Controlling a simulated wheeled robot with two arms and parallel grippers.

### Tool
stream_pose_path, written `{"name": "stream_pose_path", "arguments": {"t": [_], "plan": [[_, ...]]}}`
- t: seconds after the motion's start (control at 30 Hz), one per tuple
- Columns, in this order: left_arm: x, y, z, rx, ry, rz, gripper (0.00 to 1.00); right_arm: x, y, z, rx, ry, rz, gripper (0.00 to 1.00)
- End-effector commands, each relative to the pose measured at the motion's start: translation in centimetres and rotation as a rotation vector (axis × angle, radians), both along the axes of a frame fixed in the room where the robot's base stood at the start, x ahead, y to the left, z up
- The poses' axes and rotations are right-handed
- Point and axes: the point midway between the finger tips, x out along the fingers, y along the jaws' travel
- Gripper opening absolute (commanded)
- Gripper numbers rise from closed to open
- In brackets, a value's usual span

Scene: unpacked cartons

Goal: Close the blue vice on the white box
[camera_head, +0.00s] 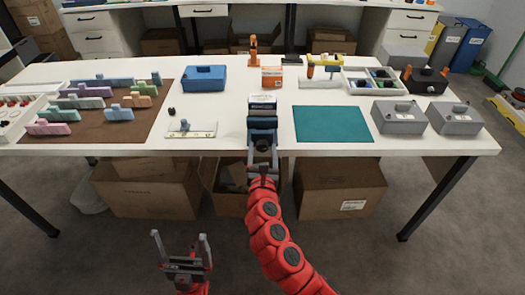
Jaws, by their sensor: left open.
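The blue vice (262,123) stands at the front edge of the white table, with its dark screw end facing me. The white box (262,103) sits at the back of the vice, between its jaws as far as I can see; any gap is too small to tell. My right gripper (262,158) is right at the front of the vice, around or just before its dark screw end. Whether its fingers grip anything is unclear. My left gripper (181,240) is open and empty, low in front of the table, pointing up.
A teal mat (333,124) lies right of the vice, with grey cases (398,117) beyond it. A clear plate (192,129) and brown mat (95,118) with coloured blocks lie left. An orange-white carton (271,77) stands behind. Cardboard boxes (340,188) fill the floor below.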

Motion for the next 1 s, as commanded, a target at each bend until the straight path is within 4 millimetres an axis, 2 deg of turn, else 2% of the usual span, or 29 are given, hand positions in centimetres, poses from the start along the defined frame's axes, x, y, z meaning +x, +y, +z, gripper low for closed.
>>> {"name": "stream_pose_path", "arguments": {"t": [0.03,0.3,0.37,0.67,1.0], "plan": [[0.00,0.00,0.00,0.000,0.000,0.000,1.00,-0.01,0.01,0.00,0.000,0.000,0.000,0.58],[0.00,0.00,0.00,0.000,0.000,0.000,1.00,-0.02,0.01,-0.01,0.000,0.000,0.000,0.09],[0.00,0.00,0.00,0.000,0.000,0.000,1.00,-0.02,0.01,-0.01,0.000,0.000,0.000,0.00],[0.00,0.00,-0.07,0.000,0.000,0.000,1.00,-0.04,0.02,-0.04,0.024,0.000,0.001,0.00],[-0.01,0.00,-0.64,0.000,0.000,0.000,1.00,-0.05,-0.02,-0.09,0.216,-0.001,0.002,0.00]]}}
